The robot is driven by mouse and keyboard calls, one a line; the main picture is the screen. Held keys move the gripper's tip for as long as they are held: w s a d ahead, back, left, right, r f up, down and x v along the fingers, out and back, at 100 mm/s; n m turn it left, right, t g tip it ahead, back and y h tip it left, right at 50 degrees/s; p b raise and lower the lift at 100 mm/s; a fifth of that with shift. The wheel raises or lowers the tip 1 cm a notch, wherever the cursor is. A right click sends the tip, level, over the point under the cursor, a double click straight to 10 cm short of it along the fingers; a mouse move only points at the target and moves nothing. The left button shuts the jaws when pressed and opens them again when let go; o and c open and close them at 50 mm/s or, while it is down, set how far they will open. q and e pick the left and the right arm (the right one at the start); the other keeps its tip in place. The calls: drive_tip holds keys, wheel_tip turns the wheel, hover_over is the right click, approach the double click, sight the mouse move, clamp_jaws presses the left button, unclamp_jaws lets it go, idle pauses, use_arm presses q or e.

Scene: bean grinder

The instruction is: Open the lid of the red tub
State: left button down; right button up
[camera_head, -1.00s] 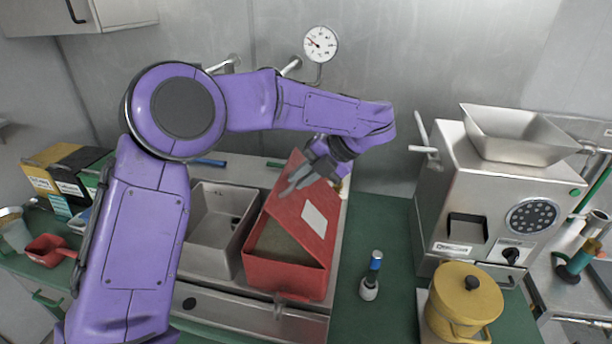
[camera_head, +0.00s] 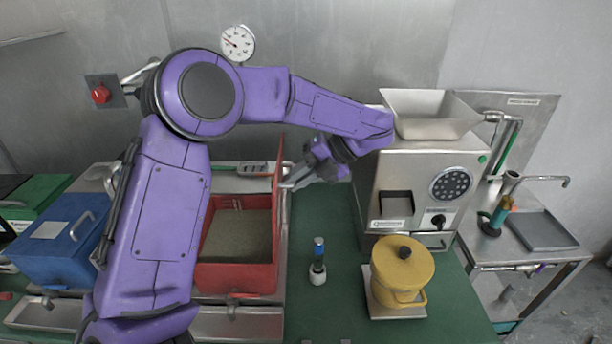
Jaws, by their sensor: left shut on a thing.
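The red tub (camera_head: 236,279) stands left of the middle, partly hidden behind my left arm. Its inside is open to view and holds a grey-brown granular fill (camera_head: 240,234). The red lid (camera_head: 278,165) stands nearly upright along the tub's right side and shows almost edge-on. My left gripper (camera_head: 288,184) is at the lid's right face, shut on the lid, with its fingers pointing left. The exact contact is too small to make out. My right gripper is out of view.
A steel grinder (camera_head: 425,190) with a hopper stands right of the gripper. A blue bin (camera_head: 62,240) is at left. Some counter right of the tub is clear.

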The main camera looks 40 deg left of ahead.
use_arm(q)
drive_tip(key=shift+f, duration=0.35)
drive_tip(key=shift+s, duration=0.1)
drive_tip(key=c, duration=1.5)
unclamp_jaws()
drive_tip(key=o, duration=0.3)
drive_tip(key=shift+a, duration=0.15)
drive_tip(key=shift+o, duration=0.2)
drive_tip(key=shift+w+a+f, duration=0.1)
drive_tip(key=shift+w+a, duration=0.25)
drive_tip(key=v, duration=1.1)
drive_tip(key=shift+d, duration=0.15)
